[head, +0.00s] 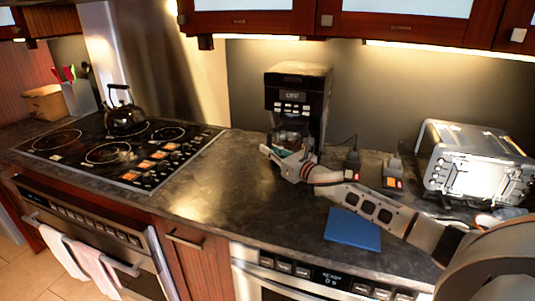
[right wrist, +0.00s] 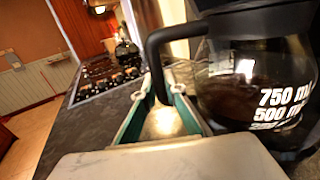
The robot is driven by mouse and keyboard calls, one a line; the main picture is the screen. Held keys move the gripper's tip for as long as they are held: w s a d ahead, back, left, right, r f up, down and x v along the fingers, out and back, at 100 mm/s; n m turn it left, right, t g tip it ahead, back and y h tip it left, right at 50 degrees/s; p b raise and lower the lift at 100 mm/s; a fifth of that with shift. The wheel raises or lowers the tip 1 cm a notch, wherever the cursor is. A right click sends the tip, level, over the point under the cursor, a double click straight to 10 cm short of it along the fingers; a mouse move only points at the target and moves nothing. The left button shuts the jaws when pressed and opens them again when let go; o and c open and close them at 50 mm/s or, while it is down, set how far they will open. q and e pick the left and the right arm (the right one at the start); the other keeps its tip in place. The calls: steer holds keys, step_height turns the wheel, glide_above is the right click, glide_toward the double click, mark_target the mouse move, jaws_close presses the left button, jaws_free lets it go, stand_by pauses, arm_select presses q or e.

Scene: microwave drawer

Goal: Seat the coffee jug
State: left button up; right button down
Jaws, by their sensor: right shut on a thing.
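The coffee machine (head: 298,88) stands upright against the back wall, its display reading OFF. The glass coffee jug (right wrist: 245,75) has a black handle (right wrist: 153,50), white volume marks and dark coffee inside. In the head view the jug (head: 291,131) shows small, at the lower front opening of the machine, partly hidden by my gripper. My right gripper (head: 280,157) is shut on the jug's handle; its green-edged fingers (right wrist: 160,112) lie on both sides of it in the right wrist view. I cannot tell whether the jug sits fully on the machine's base. My left gripper is out of view.
A silver toaster (head: 473,165) stands at the right. A blue cloth or mat (head: 352,229) lies on the counter (head: 215,185) near its front edge. The stove (head: 118,152) with a dark kettle (head: 122,108) is at the left. Counter between stove and machine is clear.

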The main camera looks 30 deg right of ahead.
steer(key=shift+w+d+r+b, duration=0.15)
steer(key=shift+w+d+b, duration=0.3)
steer(key=shift+w+d, duration=0.95)
steer(key=shift+s+d, duration=0.1)
steer(key=shift+d, duration=0.05)
steer(key=shift+r, duration=0.1)
steer(key=shift+f+b, duration=0.45)
steer(key=shift+f, duration=0.3)
stand_by(1.1)
